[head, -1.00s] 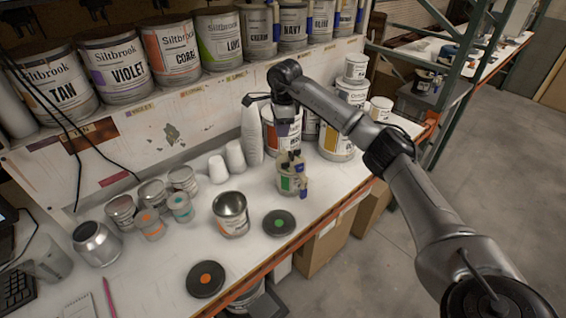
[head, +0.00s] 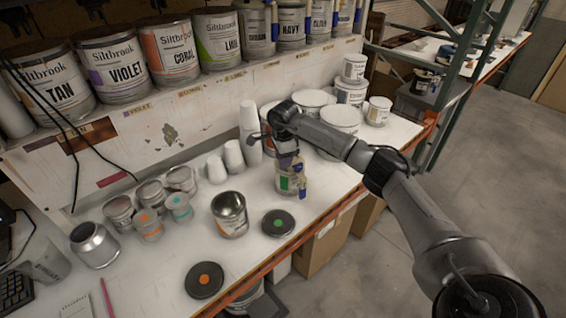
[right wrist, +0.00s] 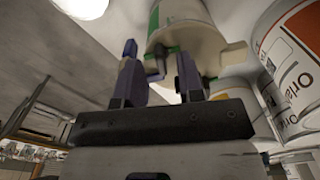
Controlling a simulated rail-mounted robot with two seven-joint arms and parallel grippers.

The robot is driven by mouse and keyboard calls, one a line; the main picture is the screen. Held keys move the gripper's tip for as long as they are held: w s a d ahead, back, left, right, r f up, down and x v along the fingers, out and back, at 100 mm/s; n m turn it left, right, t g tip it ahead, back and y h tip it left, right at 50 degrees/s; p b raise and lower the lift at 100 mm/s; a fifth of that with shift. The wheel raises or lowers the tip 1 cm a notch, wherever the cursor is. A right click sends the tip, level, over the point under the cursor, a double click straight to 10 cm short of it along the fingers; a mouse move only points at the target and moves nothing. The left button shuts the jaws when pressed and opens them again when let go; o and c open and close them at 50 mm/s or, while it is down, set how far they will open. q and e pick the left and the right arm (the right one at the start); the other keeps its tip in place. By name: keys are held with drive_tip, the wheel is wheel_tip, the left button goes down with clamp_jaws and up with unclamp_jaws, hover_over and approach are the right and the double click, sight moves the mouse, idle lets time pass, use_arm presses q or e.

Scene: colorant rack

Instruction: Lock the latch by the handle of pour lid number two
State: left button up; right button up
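A small can (head: 283,184) with a green label patch stands upright on the bench, with a beige pour lid on top and a blue part (head: 302,186) at its right side. My right gripper (head: 289,164) is at the top of this can. In the right wrist view the can (right wrist: 190,15) shows upside down with its beige lid (right wrist: 205,62). The fingers of my right gripper (right wrist: 157,60) are apart, and a small dark bent lever at the lid shows between them. I cannot tell whether they touch it. No number is readable on the lid. My left gripper is not in view.
White cups (head: 249,140) and large white-lidded cans (head: 339,118) stand behind. Labelled cans (head: 172,48) line the shelf.

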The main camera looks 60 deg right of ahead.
drive_tip(key=shift+f, duration=0.85)
clamp_jaws()
